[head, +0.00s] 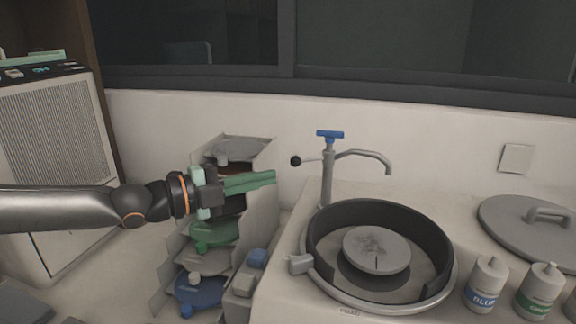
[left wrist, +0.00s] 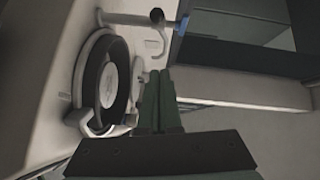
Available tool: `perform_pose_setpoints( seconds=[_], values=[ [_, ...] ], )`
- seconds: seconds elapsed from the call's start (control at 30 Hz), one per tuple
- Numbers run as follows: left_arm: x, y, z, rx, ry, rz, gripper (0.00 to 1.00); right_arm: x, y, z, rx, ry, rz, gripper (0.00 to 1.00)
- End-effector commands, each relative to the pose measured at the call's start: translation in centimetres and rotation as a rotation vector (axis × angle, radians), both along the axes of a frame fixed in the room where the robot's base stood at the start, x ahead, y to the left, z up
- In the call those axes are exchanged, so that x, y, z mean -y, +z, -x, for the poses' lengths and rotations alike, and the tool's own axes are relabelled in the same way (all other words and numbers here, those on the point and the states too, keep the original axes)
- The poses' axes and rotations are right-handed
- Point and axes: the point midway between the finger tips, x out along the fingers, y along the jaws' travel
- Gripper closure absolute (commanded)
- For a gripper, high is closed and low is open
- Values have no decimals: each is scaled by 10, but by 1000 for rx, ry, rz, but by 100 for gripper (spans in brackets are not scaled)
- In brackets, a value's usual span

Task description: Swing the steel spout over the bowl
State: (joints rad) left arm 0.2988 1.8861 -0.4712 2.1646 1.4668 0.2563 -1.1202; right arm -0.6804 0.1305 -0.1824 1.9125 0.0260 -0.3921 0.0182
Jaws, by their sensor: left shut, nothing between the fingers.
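The steel spout (head: 366,155) is a curved grey tube on an upright post (head: 327,180) with a blue top handle (head: 330,135). A short lever with a black knob (head: 296,161) sticks out to the left of the post. The spout points right, its tip above the far rim of the dark round bowl (head: 435,222). My left gripper (head: 274,177) is shut and empty, left of the post and apart from the knob. In the left wrist view, the green fingers (left wrist: 159,75) lie together, with the spout (left wrist: 125,19) and bowl (left wrist: 91,68) beyond them. My right gripper is not in view.
A rack (head: 262,215) with several coloured discs stands below my left gripper. A grey lid (head: 510,240) and bottles labelled BLUE (head: 486,285) and green (head: 537,292) stand right of the bowl. A white wall (head: 430,130) is close behind the post.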

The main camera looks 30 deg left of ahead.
Motion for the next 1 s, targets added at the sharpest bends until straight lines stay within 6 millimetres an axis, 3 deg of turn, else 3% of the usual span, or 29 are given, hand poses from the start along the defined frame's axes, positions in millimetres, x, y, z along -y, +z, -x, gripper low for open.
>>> perform_pose_setpoints(
  seconds=[0.33,1.0],
  values=[
    [11,-1,-20,6,0,6,100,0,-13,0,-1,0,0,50],
    [36,0,-64,3,-1,5,100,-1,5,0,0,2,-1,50]
  ],
)
